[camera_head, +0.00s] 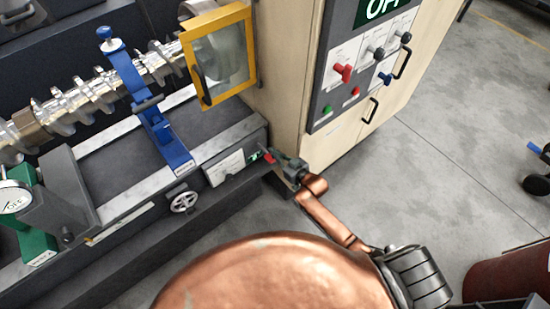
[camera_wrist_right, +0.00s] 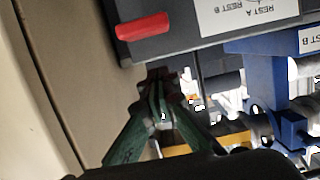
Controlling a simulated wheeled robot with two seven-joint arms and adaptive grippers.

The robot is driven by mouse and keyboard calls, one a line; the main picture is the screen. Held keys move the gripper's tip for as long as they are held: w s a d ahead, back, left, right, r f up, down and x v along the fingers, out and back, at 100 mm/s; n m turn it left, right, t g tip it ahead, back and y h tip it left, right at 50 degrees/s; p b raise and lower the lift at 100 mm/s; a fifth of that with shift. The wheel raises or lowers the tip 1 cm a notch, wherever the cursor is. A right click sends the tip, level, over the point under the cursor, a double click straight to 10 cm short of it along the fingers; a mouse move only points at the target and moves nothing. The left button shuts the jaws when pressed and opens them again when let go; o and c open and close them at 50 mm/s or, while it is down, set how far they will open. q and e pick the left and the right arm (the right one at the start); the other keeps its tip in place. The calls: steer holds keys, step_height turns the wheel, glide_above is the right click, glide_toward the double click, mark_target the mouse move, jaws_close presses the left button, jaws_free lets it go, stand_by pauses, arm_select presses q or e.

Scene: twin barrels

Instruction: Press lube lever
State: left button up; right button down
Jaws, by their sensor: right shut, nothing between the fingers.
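A small red lever (camera_head: 268,156) sticks out at the right end of the machine bed's front panel (camera_head: 223,167), beside a green label. The red lever also shows in the right wrist view (camera_wrist_right: 142,27), sideways, on a dark face next to a white label reading REST A and REST B. No lube marking is readable. My right gripper (camera_head: 280,158) is shut and empty, close to the lever. In the right wrist view its green fingers (camera_wrist_right: 161,82) meet just below the lever, with a small gap visible. The left gripper is not in view.
A handwheel (camera_head: 184,201) stands left of the panel. A beige cabinet (camera_head: 287,60) with a control panel (camera_head: 362,62) rises close behind my right gripper.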

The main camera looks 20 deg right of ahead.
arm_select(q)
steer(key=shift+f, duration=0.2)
arm_select(e)
steer(key=f, duration=0.3)
steer(key=shift+s+d+f, duration=0.1)
steer(key=shift+s+f, duration=0.1)
steer(key=shift+f, duration=0.1)
